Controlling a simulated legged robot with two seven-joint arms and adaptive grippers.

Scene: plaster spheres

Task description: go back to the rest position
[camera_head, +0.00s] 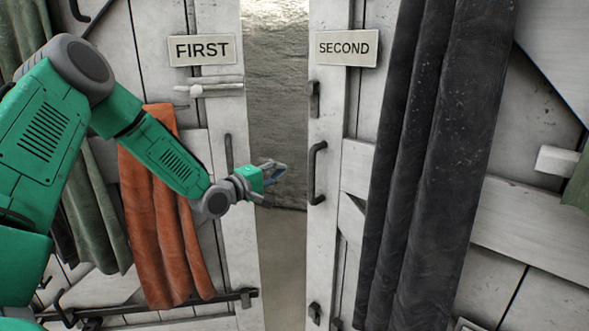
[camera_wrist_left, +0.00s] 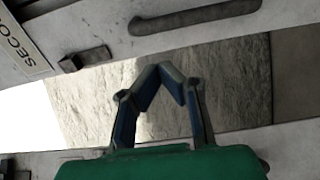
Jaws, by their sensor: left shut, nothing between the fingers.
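My left arm (camera_head: 165,152) is green and grey and comes in from the left. It reaches across the door marked FIRST. My left gripper (camera_head: 282,172) is in front of the gap between the two doors, left of the handle of the door marked SECOND. In the left wrist view the gripper (camera_wrist_left: 162,72) has its fingertips together with nothing between them. It appears apart from the doors and handles. My right gripper is not in view.
White plank doors carry the signs FIRST (camera_head: 202,50) and SECOND (camera_head: 347,48). A dark handle (camera_head: 317,172) is on the right door, a bolt (camera_head: 212,89) on the left. Orange cloth (camera_head: 160,235) and dark cloth (camera_head: 430,170) hang down. A rough pale wall (camera_head: 290,100) shows through the gap.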

